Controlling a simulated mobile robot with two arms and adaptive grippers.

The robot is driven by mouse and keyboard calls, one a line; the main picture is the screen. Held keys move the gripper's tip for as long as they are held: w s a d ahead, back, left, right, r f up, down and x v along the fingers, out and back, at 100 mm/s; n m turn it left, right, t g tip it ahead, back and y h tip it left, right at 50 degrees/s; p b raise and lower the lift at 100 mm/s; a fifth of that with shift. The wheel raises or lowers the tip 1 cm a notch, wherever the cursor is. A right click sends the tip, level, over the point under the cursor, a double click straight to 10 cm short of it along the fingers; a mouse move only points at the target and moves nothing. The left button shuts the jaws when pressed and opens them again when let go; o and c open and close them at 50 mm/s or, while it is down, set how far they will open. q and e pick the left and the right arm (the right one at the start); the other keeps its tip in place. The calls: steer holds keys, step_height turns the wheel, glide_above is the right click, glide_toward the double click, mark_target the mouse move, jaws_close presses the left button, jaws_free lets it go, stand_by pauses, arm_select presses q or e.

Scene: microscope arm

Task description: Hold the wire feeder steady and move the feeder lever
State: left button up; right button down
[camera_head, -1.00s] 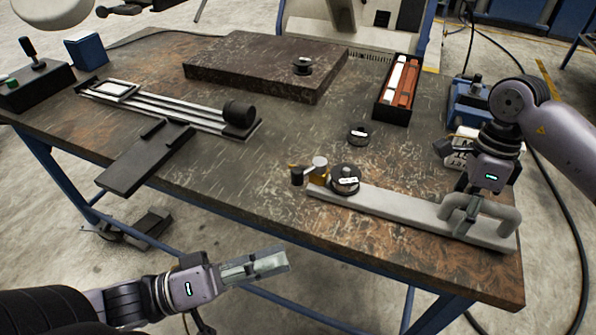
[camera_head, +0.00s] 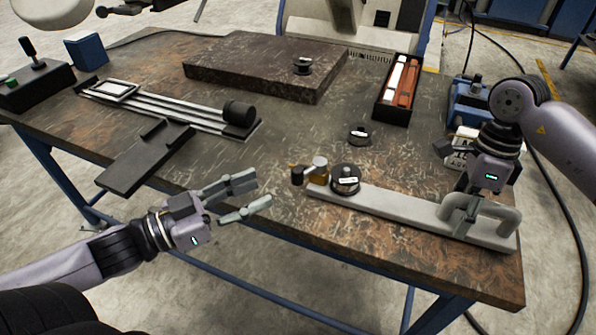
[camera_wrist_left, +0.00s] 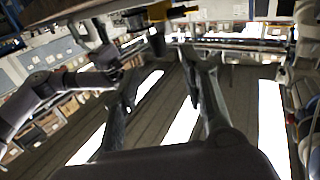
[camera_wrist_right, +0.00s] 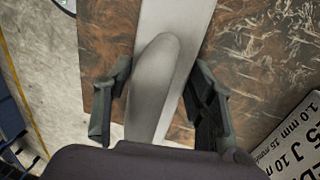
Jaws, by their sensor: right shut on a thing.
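The wire feeder is a long grey bar (camera_head: 400,208) along the table's front right, with an arched handle (camera_head: 497,223) at its right end. A dark spool (camera_head: 345,180) sits near its left end, beside the feeder lever (camera_head: 297,176), which has a black knob and brass-coloured parts. My right gripper (camera_head: 462,207) is shut on the handle; the right wrist view shows a finger on each side of the handle (camera_wrist_right: 154,80). My left gripper (camera_head: 260,190) is open and empty, left of the lever and apart from it. The left wrist view shows yellow metal (camera_wrist_left: 160,11) ahead of its spread fingers.
A small black spool (camera_head: 358,134) stands behind the bar. A black box with red and white bars (camera_head: 394,114) and a labelled white item (camera_head: 462,150) lie further right. A dark slab (camera_head: 262,62) is at the back. The table's middle is mostly clear.

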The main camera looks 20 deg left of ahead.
mark_target(292, 176)
arm_select(q)
steer(key=shift+x, duration=4.9)
steer(key=shift+c, duration=0.2)
jaws_close()
